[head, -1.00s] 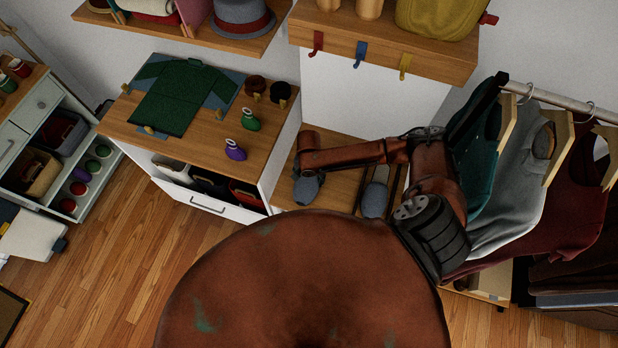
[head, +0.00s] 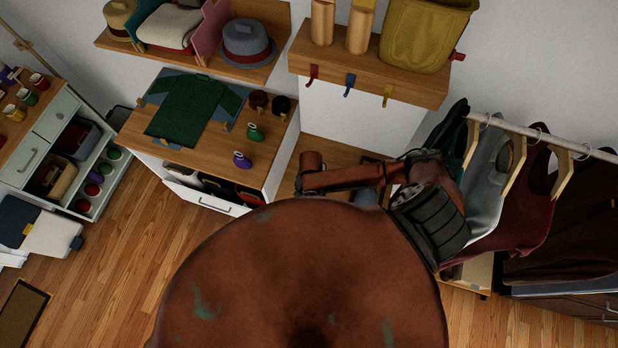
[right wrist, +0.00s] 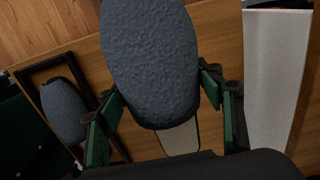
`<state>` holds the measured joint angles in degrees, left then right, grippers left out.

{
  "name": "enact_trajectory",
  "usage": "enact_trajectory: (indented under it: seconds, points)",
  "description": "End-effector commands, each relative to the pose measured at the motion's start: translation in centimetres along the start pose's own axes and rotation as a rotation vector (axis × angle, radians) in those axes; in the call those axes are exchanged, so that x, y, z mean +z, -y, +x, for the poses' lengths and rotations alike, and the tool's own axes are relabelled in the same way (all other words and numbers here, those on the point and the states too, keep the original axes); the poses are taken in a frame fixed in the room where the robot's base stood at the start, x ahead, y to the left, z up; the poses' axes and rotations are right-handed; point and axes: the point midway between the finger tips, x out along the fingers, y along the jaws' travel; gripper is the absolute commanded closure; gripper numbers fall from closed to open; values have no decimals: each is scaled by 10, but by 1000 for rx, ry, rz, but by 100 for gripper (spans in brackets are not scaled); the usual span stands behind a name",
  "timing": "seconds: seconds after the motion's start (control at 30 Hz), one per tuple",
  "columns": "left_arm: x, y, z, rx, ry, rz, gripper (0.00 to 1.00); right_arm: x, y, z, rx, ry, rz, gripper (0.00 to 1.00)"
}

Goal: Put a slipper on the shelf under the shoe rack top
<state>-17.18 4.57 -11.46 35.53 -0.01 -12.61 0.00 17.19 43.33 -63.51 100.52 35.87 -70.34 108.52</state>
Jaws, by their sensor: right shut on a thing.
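My right gripper (right wrist: 162,105) is shut on a blue-grey slipper (right wrist: 150,60), its green pads on either side of it. The held slipper is over a wooden surface (right wrist: 222,40); I cannot tell any gap beneath it. A second blue-grey slipper (right wrist: 63,108) lies at the left of the right wrist view, within a dark frame. In the head view it shows partly (head: 366,196) beside my arm. The shoe rack's wooden top (head: 332,152) is partly behind my arm; the shelf under it is hidden. The left gripper is not in view.
A desk (head: 205,145) with a green garment (head: 195,108) stands left of the rack. A wall shelf with hooks (head: 365,68) is above the rack. Hanging clothes (head: 525,190) are close on the right. Open wood floor (head: 140,245) lies front left.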

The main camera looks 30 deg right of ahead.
Motion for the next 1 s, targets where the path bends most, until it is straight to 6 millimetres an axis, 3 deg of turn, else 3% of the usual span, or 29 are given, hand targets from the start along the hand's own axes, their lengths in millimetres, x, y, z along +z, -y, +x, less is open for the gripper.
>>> enact_trajectory:
  seconds: [0.03,0.2,0.5,0.77,1.0]
  points:
    - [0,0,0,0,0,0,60,13,-6,-6,-2,6,-2,66]
    - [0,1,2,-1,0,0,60,39,-22,-17,-2,3,-1,66]
    - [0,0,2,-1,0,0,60,55,-31,-27,-2,-1,-1,66]
    - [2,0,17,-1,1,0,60,44,-18,-28,-5,-5,-31,66]
    - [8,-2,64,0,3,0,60,16,19,-42,-7,-8,-147,66]
